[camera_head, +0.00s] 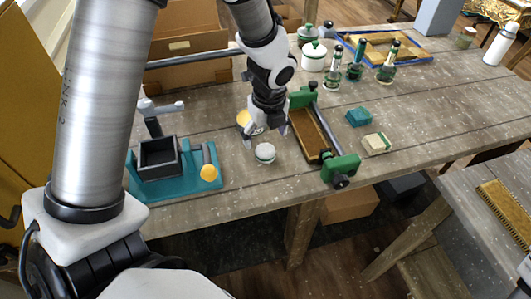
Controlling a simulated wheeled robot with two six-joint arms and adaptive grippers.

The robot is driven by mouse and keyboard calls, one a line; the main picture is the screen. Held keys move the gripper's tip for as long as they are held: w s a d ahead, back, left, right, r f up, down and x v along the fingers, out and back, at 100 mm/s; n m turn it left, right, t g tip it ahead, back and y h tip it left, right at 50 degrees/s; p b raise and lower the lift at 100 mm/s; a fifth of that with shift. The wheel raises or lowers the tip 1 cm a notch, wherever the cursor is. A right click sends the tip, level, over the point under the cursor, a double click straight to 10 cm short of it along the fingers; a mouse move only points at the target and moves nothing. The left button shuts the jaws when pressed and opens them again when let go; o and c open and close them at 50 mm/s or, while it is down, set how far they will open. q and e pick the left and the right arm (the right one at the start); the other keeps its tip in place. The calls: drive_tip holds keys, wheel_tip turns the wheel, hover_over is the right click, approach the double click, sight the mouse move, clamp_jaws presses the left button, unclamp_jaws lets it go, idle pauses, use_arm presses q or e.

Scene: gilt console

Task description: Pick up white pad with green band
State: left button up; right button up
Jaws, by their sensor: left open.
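A green-ended clamp (341,168) with a wooden bar stands close right of the gripper. A teal-based tool (180,183) with a yellow knob stands left. A cream block with a green edge (376,143) and a teal block (358,118) lie right. Bottles and jars stand behind.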

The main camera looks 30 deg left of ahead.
sight(265, 150)
use_arm(q)
drive_tip(key=f, duration=0.1)
drive_tip(key=w+f, duration=0.1)
drive_tip(key=f, duration=0.1)
drive_tip(key=shift+w, duration=0.25)
drive_tip(key=f, duration=0.2)
drive_tip(key=a+f+b, duration=0.1)
drive_tip(key=f, duration=0.1)
drive_tip(key=shift+f, duration=0.4)
drive_tip(key=shift+w+f, duration=0.2)
drive_tip(key=shift+w, duration=0.05)
drive_tip(key=shift+s+r, duration=0.1)
drive_tip(key=shift+s, duration=0.1)
drive_tip(key=c, duration=1)
